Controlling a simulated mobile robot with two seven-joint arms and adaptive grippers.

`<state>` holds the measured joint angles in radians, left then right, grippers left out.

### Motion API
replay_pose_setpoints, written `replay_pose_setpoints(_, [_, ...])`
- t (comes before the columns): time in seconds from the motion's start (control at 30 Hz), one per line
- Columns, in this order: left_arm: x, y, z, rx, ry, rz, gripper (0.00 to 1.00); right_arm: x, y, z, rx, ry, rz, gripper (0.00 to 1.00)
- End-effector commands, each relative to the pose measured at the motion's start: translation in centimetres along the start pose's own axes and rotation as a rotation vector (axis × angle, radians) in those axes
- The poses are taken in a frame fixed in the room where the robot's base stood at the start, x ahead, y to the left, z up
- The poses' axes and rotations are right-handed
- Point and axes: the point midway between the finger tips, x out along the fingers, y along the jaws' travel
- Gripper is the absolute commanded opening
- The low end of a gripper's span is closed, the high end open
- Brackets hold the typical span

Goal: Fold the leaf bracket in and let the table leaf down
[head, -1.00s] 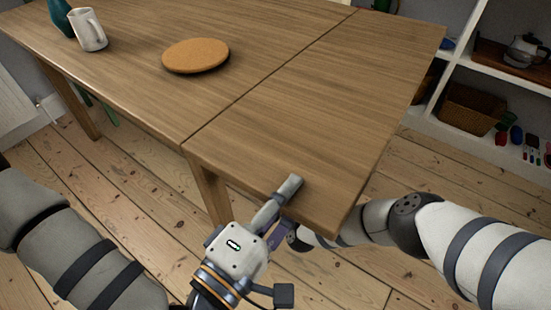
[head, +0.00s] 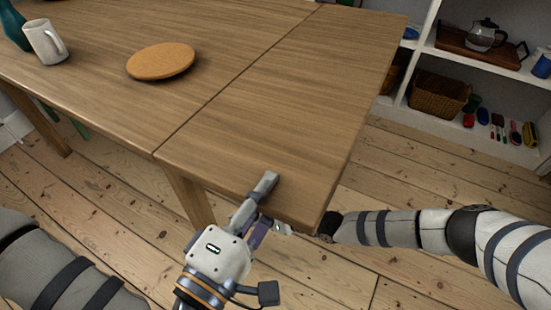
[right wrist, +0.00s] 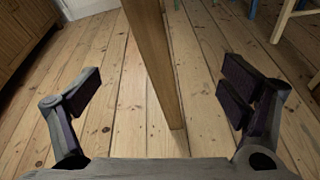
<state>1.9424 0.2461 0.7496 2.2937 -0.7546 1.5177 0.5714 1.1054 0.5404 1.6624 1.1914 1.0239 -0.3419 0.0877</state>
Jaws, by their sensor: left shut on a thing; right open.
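The table leaf (head: 300,110) is up, level with the main tabletop (head: 110,100), with a dark seam between them. My left gripper (head: 262,197) is shut on the leaf's near edge, one finger on top and the other below. My right arm reaches in from the right to the leaf's near right corner; its gripper is mostly hidden there. In the right wrist view my right gripper (right wrist: 162,92) is open, with a wooden post (right wrist: 153,60), seemingly a table leg, showing between its fingers and running down to the floor. I cannot make out the leaf bracket.
A round cork mat (head: 161,61) and a white pitcher (head: 46,42) stand on the main top, beside a teal vase (head: 14,28). A white shelf (head: 400,98) with a basket (head: 440,93) is at the back right. Floorboards right of the leaf are clear.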

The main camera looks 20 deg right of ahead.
Motion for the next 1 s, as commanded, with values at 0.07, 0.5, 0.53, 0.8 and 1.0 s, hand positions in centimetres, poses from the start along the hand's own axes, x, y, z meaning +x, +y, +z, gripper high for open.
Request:
replay_pose_setpoints(0.07, [0.2,0.7,0.1,0.0,-0.002,0.019,0.08,-1.4,-2.8,3.7,-0.048,-0.148,-0.092,0.92])
replay_pose_setpoints(0.5, [0.2,0.7,0.1,-0.001,-0.004,0.019,0.08,-3.3,-8.9,9.8,-0.162,-0.347,-0.33,0.92])
replay_pose_setpoints(0.53, [0.2,0.7,0.1,-0.001,-0.004,0.018,0.08,-2.9,-9.0,9.9,-0.161,-0.347,-0.329,0.92])
replay_pose_setpoints(0.8, [0.2,0.6,0.2,-0.001,-0.005,0.018,0.08,1.0,-10.2,11.4,-0.162,-0.345,-0.328,0.92])
replay_pose_setpoints(1.0, [0.2,0.6,0.2,-0.001,-0.005,0.018,0.08,3.6,-11.0,12.4,-0.163,-0.343,-0.327,0.92])
